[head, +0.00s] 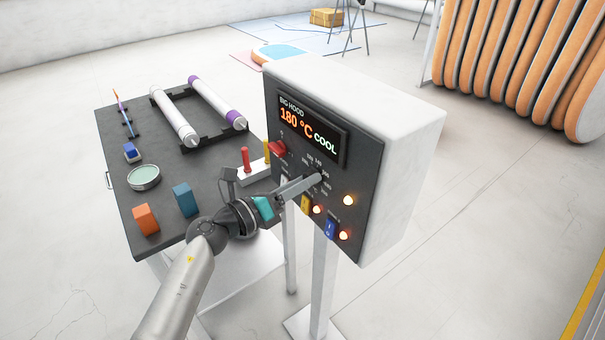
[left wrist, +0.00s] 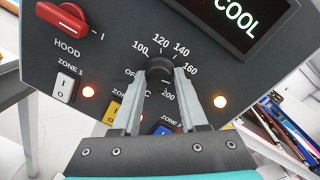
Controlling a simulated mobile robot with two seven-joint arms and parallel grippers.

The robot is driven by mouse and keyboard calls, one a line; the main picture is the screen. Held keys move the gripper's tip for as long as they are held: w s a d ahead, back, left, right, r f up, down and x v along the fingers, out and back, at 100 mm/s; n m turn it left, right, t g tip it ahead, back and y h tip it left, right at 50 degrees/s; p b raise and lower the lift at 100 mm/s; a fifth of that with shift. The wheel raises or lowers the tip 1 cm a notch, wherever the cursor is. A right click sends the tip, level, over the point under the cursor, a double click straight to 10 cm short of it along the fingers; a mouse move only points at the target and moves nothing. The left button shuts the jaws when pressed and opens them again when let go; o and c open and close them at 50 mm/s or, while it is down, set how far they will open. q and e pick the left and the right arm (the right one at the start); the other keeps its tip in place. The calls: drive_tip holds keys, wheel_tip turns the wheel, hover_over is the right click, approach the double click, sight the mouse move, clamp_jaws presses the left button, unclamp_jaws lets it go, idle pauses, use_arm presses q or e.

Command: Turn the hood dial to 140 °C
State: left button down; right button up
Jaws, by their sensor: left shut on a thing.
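The hood dial (left wrist: 159,64) is a small dark knob on the dark front panel of the control box (head: 425,125), ringed by marks including 100, 120, 140, 160 and 200 in the left wrist view. My left gripper (left wrist: 163,78) is shut on the dial, with one finger on each side of it. In the head view the left gripper (head: 317,182) reaches the panel from the left and its fingers cover most of the dial. I cannot tell where the dial's pointer stands. The display (head: 310,131) reads BIG HOOD, 180 °C, COOL. My right gripper is not in view.
A red switch (left wrist: 66,18) marked HOOD sits left of the dial. White (left wrist: 66,86), yellow (head: 305,204) and blue (head: 330,229) zone switches and lit orange lamps (head: 348,200) are below. A dark table (head: 165,215) with rollers and blocks stands left.

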use_arm(q)
drive_tip(key=shift+a+n+g+p, duration=0.1)
drive_tip(key=shift+n+g+p, duration=0.25)
drive_tip(key=shift+n+p, duration=2.25)
drive_tip(key=shift+n+g+p, duration=0.35)
drive_tip(key=shift+n+p, duration=1.3)
drive_tip(key=shift+n, duration=1.75)
drive_tip(key=shift+c, duration=2.3)
unclamp_jaws()
drive_tip(key=shift+w, duration=0.1)
drive_tip(key=shift+r, duration=0.1)
drive_tip(key=v, duration=1.5)
drive_tip(key=shift+a, duration=0.1)
